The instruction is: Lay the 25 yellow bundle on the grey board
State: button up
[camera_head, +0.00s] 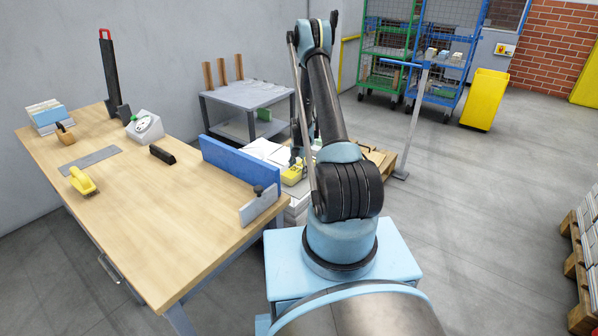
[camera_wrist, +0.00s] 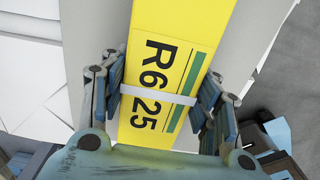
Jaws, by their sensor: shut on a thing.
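The yellow bundle (camera_wrist: 180,40), marked R6 25 with a green stripe and a pale band around it, lies between the fingers of my gripper (camera_wrist: 160,95). My gripper is shut on it, one finger pad on each side. In the head view the yellow bundle (camera_head: 292,175) shows beside white paper stacks, just beyond the blue fence of the wooden table; my arm partly hides this spot. Whether the bundle is clear of the paper below cannot be told. A flat grey board (camera_head: 90,160) lies bare on the left half of the table.

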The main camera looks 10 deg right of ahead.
jog(key=shift+f, duration=0.15)
jog(key=o, duration=1.7)
jog(key=s+r+m, duration=0.3)
jog(key=s+r, duration=0.1)
jog(key=r, duration=0.9)
jog(key=s+r+m, duration=0.3)
jog(key=r, duration=1.1)
jog(key=s+r+m+t, duration=0.1)
jog(key=s+r+m, duration=0.5)
jog(key=s+r, duration=0.65)
jog(key=s+r+m, duration=0.1)
jog(key=s+m, duration=0.7)
jog(key=s, duration=1)
jog(key=s+f+m, duration=0.1)
jog(key=s+m, duration=0.1)
jog(key=s, duration=0.2)
jog(key=s+f+m, duration=0.2)
jog(key=s, duration=0.2)
jog(key=s+f+m+t, duration=0.1)
jog(key=s+f+m, duration=0.1)
jog(key=s, duration=0.2)
jog(key=shift+s+d+m, duration=0.25)
jog(key=shift+s+m, duration=0.05)
jog(key=shift+m, duration=0.1)
